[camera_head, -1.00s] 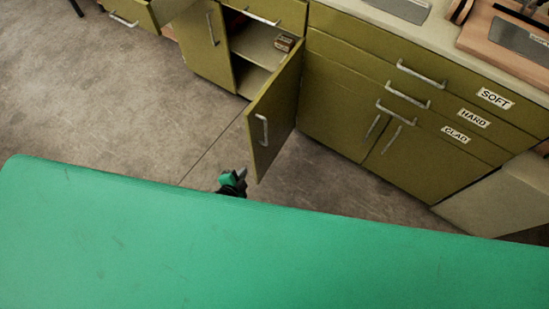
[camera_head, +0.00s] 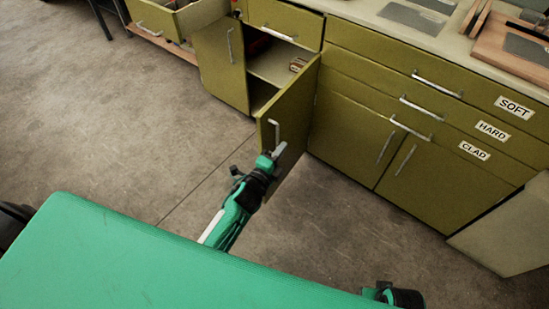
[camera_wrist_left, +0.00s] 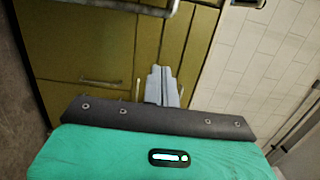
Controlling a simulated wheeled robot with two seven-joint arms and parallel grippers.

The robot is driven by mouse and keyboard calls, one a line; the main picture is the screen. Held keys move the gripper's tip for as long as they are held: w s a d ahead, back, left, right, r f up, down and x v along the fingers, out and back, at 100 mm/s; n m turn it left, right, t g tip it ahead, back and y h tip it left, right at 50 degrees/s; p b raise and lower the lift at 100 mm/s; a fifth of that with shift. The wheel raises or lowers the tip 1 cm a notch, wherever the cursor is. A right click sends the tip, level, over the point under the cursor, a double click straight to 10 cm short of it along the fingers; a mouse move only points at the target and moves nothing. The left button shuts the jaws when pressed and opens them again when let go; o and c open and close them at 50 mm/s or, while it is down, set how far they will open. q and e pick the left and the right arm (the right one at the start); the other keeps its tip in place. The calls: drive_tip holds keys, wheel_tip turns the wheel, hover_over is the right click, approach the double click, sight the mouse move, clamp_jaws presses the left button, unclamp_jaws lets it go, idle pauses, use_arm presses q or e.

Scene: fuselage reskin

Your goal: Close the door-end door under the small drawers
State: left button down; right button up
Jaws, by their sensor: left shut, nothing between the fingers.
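An olive door (camera_head: 297,118) hangs open from the cabinet under a small drawer (camera_head: 284,22), its free edge towards me. It has a silver bar handle (camera_head: 274,132). My left gripper (camera_head: 281,150) is shut and empty, its fingertips by the door just below the handle; I cannot tell whether they touch it. In the left wrist view the shut grey fingers (camera_wrist_left: 162,85) point at olive panels (camera_wrist_left: 105,50), with a bar handle (camera_wrist_left: 120,5) at the top edge. My right gripper's fingers are not in view.
A second olive door (camera_head: 222,65) stands left of the opening. A drawer (camera_head: 160,20) further left is pulled out. A small box (camera_head: 298,64) lies inside the cabinet. Drawers labelled SOFT (camera_head: 514,107), HARD and CLAD are at right. Clear floor (camera_head: 150,130) lies left.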

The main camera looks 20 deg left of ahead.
sight(277, 134)
use_arm(q)
drive_tip(key=shift+w+a, duration=0.45)
drive_tip(key=shift+w, duration=0.55)
drive_tip(key=shift+w+a, duration=0.4)
drive_tip(key=shift+w, duration=0.55)
drive_tip(key=shift+w+a, duration=0.45)
drive_tip(key=shift+w, duration=0.55)
drive_tip(key=shift+a, duration=0.15)
